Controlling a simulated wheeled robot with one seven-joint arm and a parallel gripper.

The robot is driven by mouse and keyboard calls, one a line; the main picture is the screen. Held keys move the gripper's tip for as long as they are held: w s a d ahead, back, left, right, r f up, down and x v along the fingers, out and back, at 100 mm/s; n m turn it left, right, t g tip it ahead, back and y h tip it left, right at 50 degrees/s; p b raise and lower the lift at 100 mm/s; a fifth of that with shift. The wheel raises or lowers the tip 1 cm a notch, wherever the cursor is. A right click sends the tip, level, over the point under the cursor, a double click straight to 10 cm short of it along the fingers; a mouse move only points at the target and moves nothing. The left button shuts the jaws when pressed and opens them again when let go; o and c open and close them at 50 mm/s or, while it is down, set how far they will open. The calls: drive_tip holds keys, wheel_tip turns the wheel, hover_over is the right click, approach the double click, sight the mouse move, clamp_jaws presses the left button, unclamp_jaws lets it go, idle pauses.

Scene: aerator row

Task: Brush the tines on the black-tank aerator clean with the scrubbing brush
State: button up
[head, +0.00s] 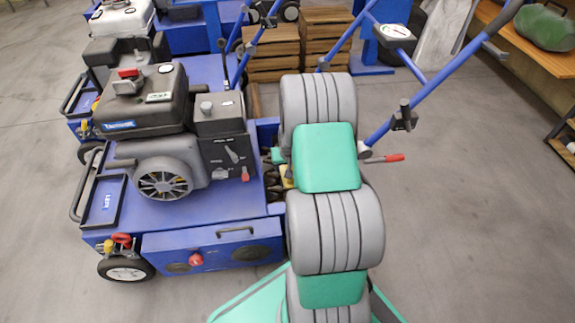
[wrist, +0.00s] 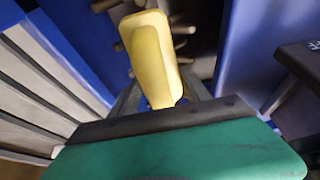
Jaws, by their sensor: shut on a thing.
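The black-tank aerator (head: 175,200) stands left of centre in the head view, with a blue body and the black tank (head: 140,100) on its engine. My arm comes down along its right side and hides part of it. My gripper (wrist: 160,103) is shut on the yellow scrubbing brush (wrist: 150,55), seen in the wrist view; only a small yellow bit shows in the head view (head: 287,184). The brush's bristles are not visible. Several tan, rod-like tines (wrist: 185,30) show just behind the brush, between blue panels. I cannot tell whether the brush touches them.
A white-tank aerator (head: 118,20) stands behind. Wooden crates (head: 272,60) are stacked at the back. The blue handlebar (head: 440,80) and a red-tipped lever (head: 385,158) reach out to the right. A wooden shelf (head: 530,50) is at far right. Floor between is clear.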

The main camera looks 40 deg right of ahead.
drive_tip(key=shift+f+b, duration=0.35)
drive_tip(key=shift+f, duration=0.1)
idle(0.5)
drive_tip(key=shift+w, duration=0.1)
drive_tip(key=shift+w+d+f, duration=0.1)
drive_tip(key=shift+w+d, duration=0.05)
drive_tip(key=shift+w, duration=0.05)
drive_tip(key=shift+w+d+b, duration=0.3)
drive_tip(key=shift+w, duration=0.35)
drive_tip(key=shift+w+d+b, duration=0.3)
drive_tip(key=shift+w+d, duration=0.05)
drive_tip(key=shift+w, duration=0.3)
drive_tip(key=shift+w+d+b, duration=0.3)
drive_tip(key=shift+w, duration=0.35)
drive_tip(key=shift+s+a+p, duration=0.35)
drive_tip(key=shift+s+p, duration=0.05)
drive_tip(key=shift+s, duration=0.25)
drive_tip(key=shift+s+a+p, duration=0.3)
drive_tip(key=shift+s+p, duration=0.1)
drive_tip(key=shift+s, duration=0.3)
drive_tip(key=shift+s+a+p, duration=0.35)
drive_tip(key=shift+s+p, duration=0.05)
drive_tip(key=shift+s, duration=0.25)
drive_tip(key=shift+s+a+f, duration=0.15)
drive_tip(key=shift+s+a, duration=0.05)
drive_tip(key=shift+s, duration=0.2)
